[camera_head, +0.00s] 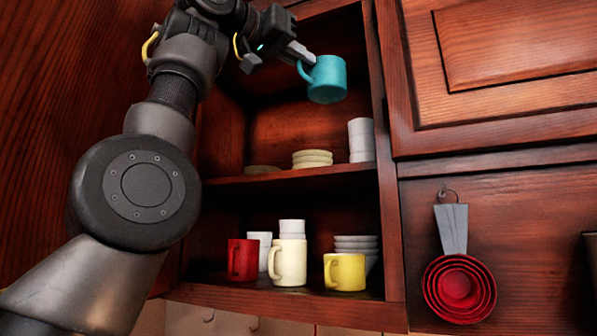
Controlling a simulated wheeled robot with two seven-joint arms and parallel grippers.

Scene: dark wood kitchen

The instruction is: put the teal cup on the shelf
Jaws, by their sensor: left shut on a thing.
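The teal cup (327,80) is held in the air near the top of the open cabinet, slightly tilted, with its handle toward the left. My left gripper (300,60) is shut on the cup at its handle side. The upper shelf (290,176) lies below the cup, and the lower shelf (285,300) is further down. The cup is apart from both shelves. My right gripper is not in the view.
The upper shelf holds stacked cream plates (312,158) and stacked white cups (361,140). The lower shelf holds a red mug (243,260), a cream mug (289,262), a yellow mug (345,272) and white bowls (357,246). Red measuring cups (458,290) hang right.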

